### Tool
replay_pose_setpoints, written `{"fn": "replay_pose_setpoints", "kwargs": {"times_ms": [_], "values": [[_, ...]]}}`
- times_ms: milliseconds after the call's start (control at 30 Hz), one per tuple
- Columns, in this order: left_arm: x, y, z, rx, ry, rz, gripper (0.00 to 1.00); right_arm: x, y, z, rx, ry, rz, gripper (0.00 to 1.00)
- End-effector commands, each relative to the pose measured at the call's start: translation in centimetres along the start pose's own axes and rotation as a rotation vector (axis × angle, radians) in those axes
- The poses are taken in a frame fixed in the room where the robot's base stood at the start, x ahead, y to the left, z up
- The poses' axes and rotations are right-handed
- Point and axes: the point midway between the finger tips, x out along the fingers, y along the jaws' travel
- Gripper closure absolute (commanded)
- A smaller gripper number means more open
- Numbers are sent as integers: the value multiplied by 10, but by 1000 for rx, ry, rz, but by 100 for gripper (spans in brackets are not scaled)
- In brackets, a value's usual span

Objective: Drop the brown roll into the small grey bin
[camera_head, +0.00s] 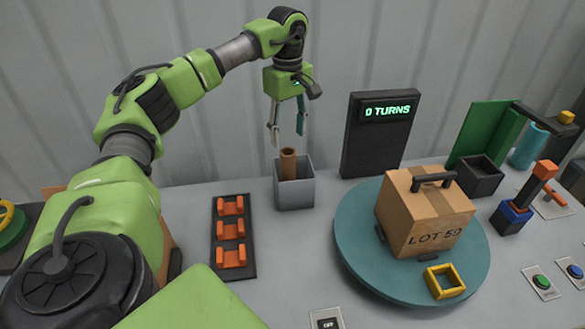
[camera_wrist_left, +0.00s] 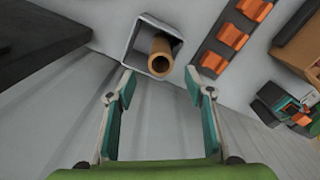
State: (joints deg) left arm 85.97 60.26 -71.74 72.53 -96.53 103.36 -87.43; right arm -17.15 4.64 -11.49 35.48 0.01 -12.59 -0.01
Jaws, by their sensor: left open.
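The brown roll (camera_head: 288,163) stands in the small grey bin (camera_head: 294,191), its upper end sticking out above the rim. In the left wrist view the roll (camera_wrist_left: 160,52) leans against a side of the bin (camera_wrist_left: 142,28), and its hollow end faces the camera. My left gripper (camera_head: 287,138) is above the bin with its fingers spread. In the left wrist view the left gripper (camera_wrist_left: 160,85) is open and empty, and the roll lies beyond its fingertips. My right gripper does not show in either view.
A black rack with orange clips (camera_head: 231,232) lies left of the bin. A teal turntable (camera_head: 355,235) to the right carries a cardboard box (camera_head: 420,215) and a yellow square ring (camera_head: 444,281). A black sign (camera_head: 370,145) stands behind. Bare table lies in front of the bin.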

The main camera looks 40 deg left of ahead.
Motion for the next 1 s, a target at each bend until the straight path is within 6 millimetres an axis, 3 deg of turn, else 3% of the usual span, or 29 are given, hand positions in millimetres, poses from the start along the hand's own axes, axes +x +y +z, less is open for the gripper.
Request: {"fn": "replay_pose_setpoints", "kwargs": {"times_ms": [200,400,1000], "values": [[-44,1,0,0,0,2,52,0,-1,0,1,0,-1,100],[-62,0,0,0,0,0,52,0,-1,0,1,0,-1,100],[-64,0,0,0,0,-1,52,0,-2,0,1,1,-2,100]]}}
